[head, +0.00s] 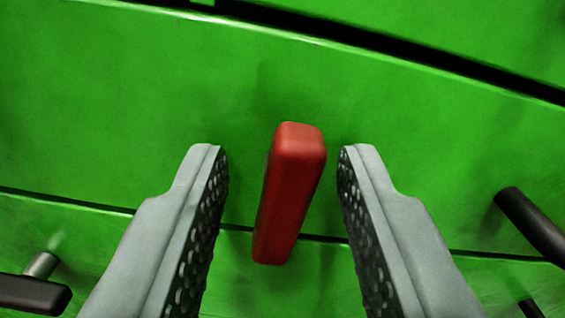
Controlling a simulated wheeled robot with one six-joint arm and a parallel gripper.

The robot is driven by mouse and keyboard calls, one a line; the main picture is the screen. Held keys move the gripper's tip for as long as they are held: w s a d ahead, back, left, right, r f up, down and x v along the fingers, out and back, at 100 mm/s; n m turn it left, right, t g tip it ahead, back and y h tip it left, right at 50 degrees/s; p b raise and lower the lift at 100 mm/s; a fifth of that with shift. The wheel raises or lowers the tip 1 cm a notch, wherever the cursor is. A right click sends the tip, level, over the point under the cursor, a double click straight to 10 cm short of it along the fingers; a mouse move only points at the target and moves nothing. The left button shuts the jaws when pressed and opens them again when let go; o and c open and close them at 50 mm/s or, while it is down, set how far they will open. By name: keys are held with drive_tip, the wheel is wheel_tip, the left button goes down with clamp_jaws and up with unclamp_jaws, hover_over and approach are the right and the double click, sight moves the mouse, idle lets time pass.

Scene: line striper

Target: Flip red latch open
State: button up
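The red latch (290,190) is a block-like bar with rounded edges on a green panel. It shows near the middle of the head view, tilted slightly, its upper end leaning right. Its lower part crosses a dark seam in the panel. My gripper (283,160) is open, with one grey finger on each side of the latch. The dark, textured inner pads face the latch, with a visible gap on both sides. Neither finger appears to touch it. How the latch is mounted is hidden behind it.
The green panel (130,90) fills the background. A wide dark gap crosses the upper right. A black handle (35,292) with a grey stem is at the lower left. A black bar (530,225) sticks out at the right, with another dark piece below it.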

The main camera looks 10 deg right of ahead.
clamp_jaws()
drive_tip(key=shift+m, duration=1.2)
unclamp_jaws()
